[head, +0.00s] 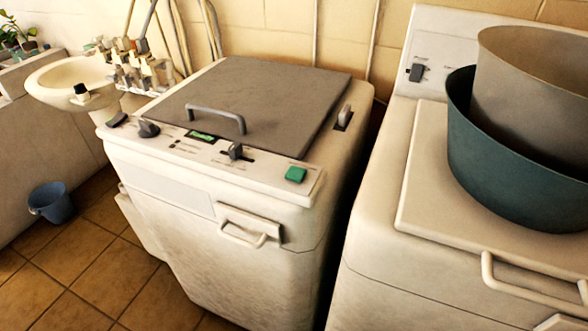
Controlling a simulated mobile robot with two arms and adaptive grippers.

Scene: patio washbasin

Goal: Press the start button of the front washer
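A cream top-loading washer (235,225) stands in the middle of the head view. It has a grey lid (255,95) with an arched handle, and the lid is shut. The strip also has a dark knob (148,129), a small green display (201,136) and a slider (235,151). A second cream machine (400,240) stands to the right with a control switch (417,72) at its back. Neither of my grippers shows in the view.
A teal tub (500,175) with a grey-beige tub (530,85) in it stands on the right machine's lid. A washbasin (65,82) is at the upper left. A blue bucket (52,203) stands on the tiled floor (85,265). A narrow gap separates the machines.

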